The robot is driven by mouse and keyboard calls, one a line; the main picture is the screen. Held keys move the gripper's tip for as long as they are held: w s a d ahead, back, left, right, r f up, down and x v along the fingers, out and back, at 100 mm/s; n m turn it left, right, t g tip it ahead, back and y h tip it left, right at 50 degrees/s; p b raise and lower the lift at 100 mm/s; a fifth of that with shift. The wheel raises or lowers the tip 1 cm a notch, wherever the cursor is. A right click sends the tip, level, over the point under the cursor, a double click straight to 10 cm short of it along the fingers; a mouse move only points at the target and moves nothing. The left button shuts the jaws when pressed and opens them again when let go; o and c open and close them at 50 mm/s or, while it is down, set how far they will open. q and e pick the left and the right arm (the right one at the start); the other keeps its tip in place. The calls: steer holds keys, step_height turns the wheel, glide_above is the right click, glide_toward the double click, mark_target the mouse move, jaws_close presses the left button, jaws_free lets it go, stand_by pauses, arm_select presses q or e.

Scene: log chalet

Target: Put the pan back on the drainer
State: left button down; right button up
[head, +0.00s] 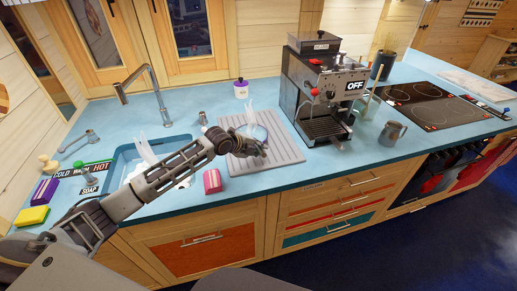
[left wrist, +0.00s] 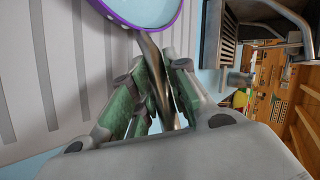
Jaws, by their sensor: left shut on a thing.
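My left gripper (head: 258,148) reaches over the grey ridged drainer (head: 284,153) on the blue counter. In the left wrist view my left gripper (left wrist: 162,85) is shut on the metal handle of the pan (left wrist: 150,10), which has a pale inside and a purple rim. In the head view the pan (head: 259,132) shows only partly behind my gripper, over the drainer. The drainer's ridges (left wrist: 57,70) lie beside the pan in the left wrist view. I cannot tell whether the pan touches the drainer. My right gripper is not in view.
A coffee machine (head: 320,85) stands just right of the drainer. The sink (head: 125,160) with its tap (head: 145,80) is to the left. A pink block (head: 212,181) lies near the drainer's front-left corner. A white jar with a purple lid (head: 241,89) stands behind the drainer.

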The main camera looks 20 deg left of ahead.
arm_select(q)
steer(key=shift+w+r, duration=0.1)
steer(key=c, duration=1.7)
jaws_free()
steer(key=shift+f, duration=0.2)
steer(key=o, duration=0.3)
steer(key=shift+o, duration=0.2)
steer(key=shift+s+r, duration=0.1)
steer(key=shift+s, duration=0.1)
steer(key=v, duration=1.1)
steer(key=shift+s+r+b, duration=0.2)
steer(key=shift+s+b, duration=0.1)
steer(key=shift+b, duration=0.1)
steer(key=shift+a, duration=0.15)
